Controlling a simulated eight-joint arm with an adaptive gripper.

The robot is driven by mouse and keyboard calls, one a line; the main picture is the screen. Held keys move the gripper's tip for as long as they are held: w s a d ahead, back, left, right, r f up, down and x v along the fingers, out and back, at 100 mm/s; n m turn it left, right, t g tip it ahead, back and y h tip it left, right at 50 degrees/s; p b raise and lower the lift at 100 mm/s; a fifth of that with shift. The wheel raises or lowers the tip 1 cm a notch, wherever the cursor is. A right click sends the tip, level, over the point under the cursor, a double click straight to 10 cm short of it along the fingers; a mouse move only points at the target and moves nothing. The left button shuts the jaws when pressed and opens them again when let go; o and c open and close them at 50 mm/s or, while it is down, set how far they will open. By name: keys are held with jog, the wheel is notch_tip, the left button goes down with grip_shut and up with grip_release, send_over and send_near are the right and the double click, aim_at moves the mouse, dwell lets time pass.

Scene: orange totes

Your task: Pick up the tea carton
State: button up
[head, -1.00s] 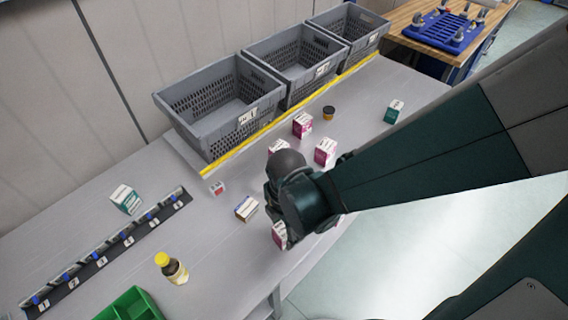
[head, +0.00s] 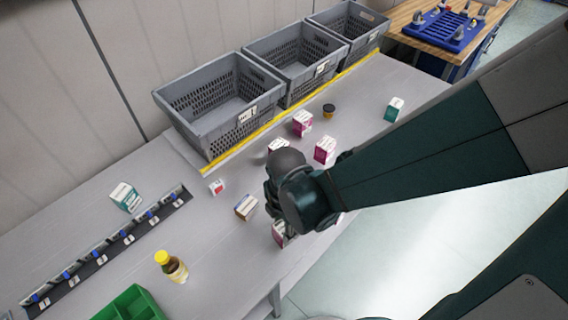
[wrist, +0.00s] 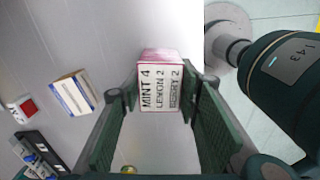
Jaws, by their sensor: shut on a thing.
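The tea carton (wrist: 160,90), white with a pink top and printed with words such as MINT and LEMON, sits between the two fingers of my gripper (wrist: 163,95) in the wrist view. The gripper is shut on its sides. In the head view my gripper (head: 282,205) is near the table's front edge, and a white and pink side of the carton (head: 279,233) shows just below it. My wrist and arm hide the rest of the carton there. I cannot tell whether the carton touches the table.
Other cartons (head: 325,150) stand around the gripper, with a white and blue one (head: 246,207) to its left. A yellow-capped bottle (head: 171,267), a green bin (head: 130,304) and a numbered rack (head: 110,250) are farther left. Grey crates (head: 220,105) line the back.

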jog(key=shift+r, duration=0.2)
jog(key=shift+r+p, duration=0.9)
jog(key=shift+r, duration=3.9)
jog(key=shift+w, duration=0.1)
